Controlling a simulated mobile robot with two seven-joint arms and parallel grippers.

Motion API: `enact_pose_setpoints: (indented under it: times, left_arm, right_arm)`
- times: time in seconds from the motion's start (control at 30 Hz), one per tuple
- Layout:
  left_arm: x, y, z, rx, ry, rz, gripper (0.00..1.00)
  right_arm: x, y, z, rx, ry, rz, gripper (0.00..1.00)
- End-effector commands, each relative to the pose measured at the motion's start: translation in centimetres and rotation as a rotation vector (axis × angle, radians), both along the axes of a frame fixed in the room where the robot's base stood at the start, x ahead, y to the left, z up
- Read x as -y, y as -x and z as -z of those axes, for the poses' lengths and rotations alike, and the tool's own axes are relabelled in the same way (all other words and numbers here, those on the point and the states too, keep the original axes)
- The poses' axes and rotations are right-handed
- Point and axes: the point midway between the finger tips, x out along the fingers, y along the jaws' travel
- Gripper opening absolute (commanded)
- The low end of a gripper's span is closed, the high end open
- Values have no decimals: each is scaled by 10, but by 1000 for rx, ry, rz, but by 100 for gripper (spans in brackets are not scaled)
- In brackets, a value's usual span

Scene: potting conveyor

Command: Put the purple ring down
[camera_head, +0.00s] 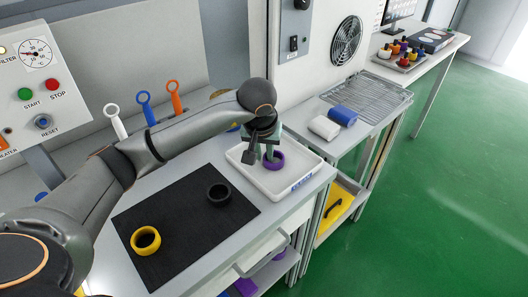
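The purple ring (280,161) is in the white tray (304,182), in its back part. My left gripper (267,155) reaches down over the tray from the left, with its fingertips at the left side of the ring. The fingers overlap the ring in the picture, and I cannot tell whether they grip it or only stand beside or inside it. The ring looks flat and low in the tray; its contact with the floor of the tray is not clear. My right gripper is not in view.
A side table to the right holds a white roll (324,127), a blue roll (343,115) and a wire rack (368,95). Tools hang behind my arm.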

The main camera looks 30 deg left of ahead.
Motion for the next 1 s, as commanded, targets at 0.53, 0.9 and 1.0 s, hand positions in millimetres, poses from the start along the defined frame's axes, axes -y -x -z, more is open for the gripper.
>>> enact_pose_setpoints:
  times: [0.53, 0.9, 1.0]
  left_arm:
    - [1, 2, -13, 4, 0, 0, 37]
    - [10, 26, -85, 5, 0, 1, 37]
    - [12, 31, -100, 4, 0, 0, 37]
  right_arm:
    - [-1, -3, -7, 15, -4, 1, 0]
    - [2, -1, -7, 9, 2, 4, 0]
    - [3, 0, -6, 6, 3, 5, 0]
